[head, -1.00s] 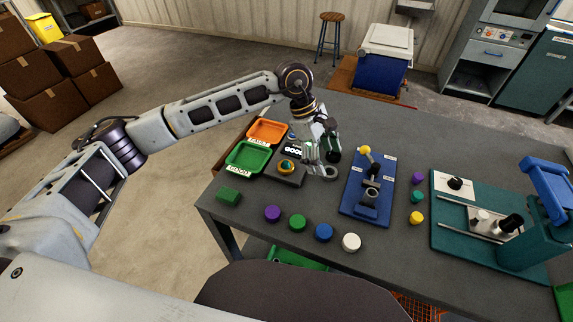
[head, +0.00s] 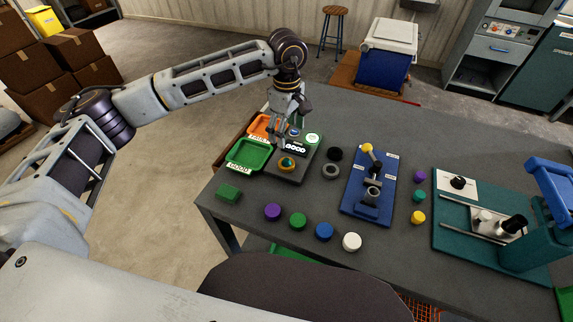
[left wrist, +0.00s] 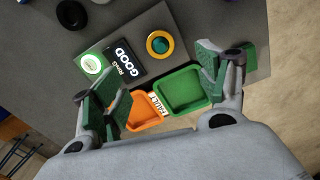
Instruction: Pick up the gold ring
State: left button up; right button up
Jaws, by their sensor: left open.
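The gold ring (head: 287,163) sits around a teal centre on a dark grey test plate (head: 290,178). It also shows in the left wrist view (left wrist: 160,44), at the top, lying flat with its teal centre. My left gripper (head: 286,132) is above the back of the plate and the trays, apart from the ring. In the left wrist view its fingers (left wrist: 165,86) are spread wide with nothing between them; the ring is beyond them toward the top. My right gripper is in neither view.
A display reading GOOD (left wrist: 123,60) and a lit green button (left wrist: 93,64) are beside the ring. Green (head: 248,155) and orange (head: 264,127) trays lie to the left. A black ring (head: 333,154) and grey ring (head: 331,170) lie right, before a blue fixture (head: 353,203).

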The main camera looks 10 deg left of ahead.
aim_at(287, 160)
pick_arm(q)
notch_tip(287, 160, down, 8)
jog(key=shift+f+p, duration=0.1)
jog(key=shift+p, duration=0.3)
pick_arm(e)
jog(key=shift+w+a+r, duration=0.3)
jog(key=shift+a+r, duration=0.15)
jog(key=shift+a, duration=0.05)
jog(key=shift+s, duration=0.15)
pick_arm(q)
jog(key=shift+f, duration=0.55)
notch_tip(287, 160, down, 3)
jog(key=shift+r+p, duration=0.1)
jog(key=shift+p, duration=0.5)
jog(key=shift+f, duration=0.65)
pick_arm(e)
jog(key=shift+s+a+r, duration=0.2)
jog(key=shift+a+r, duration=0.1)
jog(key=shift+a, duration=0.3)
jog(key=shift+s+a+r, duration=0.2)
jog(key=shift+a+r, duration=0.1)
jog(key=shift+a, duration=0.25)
